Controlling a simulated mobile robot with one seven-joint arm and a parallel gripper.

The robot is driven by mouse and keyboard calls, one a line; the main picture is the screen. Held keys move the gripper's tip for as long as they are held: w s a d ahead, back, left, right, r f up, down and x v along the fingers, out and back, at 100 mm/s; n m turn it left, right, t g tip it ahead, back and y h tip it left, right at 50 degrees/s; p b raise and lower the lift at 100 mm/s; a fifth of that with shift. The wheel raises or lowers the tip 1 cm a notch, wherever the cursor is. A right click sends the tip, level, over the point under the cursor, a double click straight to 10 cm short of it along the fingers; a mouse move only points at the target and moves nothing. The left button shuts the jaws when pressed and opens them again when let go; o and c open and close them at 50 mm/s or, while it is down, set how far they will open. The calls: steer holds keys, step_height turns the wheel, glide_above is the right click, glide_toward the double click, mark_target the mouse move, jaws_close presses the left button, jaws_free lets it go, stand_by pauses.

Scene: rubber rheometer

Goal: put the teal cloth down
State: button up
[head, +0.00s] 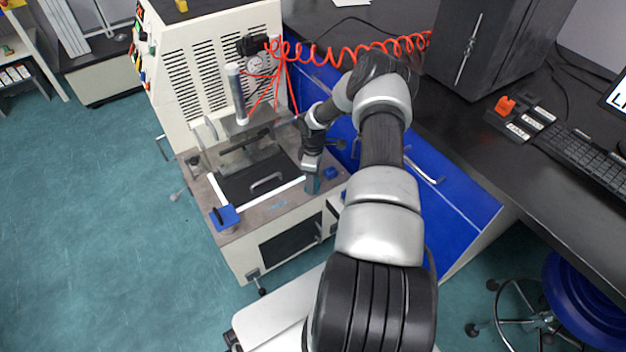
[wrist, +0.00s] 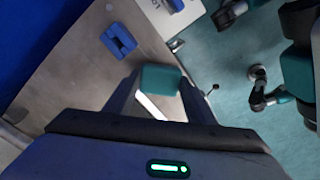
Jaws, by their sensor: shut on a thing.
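The teal cloth (wrist: 160,78) shows as a small folded block between the fingertips of my gripper (wrist: 158,92) in the wrist view. The gripper is shut on it. In the head view my gripper (head: 311,172) points down over the right side of the machine's top (head: 290,205), and the cloth (head: 313,186) shows as a small teal patch at its tip. I cannot tell whether the cloth touches the top.
A small blue part (wrist: 118,40) sits on the machine top near the gripper. A blue block (head: 225,217) is at the top's front left corner. A dark plate with a handle (head: 266,182) lies left of the gripper. A coiled red hose (head: 345,50) hangs behind.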

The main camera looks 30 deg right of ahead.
steer(key=o, duration=1.1)
step_height(320, 180, up, 12)
steer(key=p, duration=0.3)
steer(key=shift+r+p, duration=0.15)
steer(key=shift+p, duration=0.15)
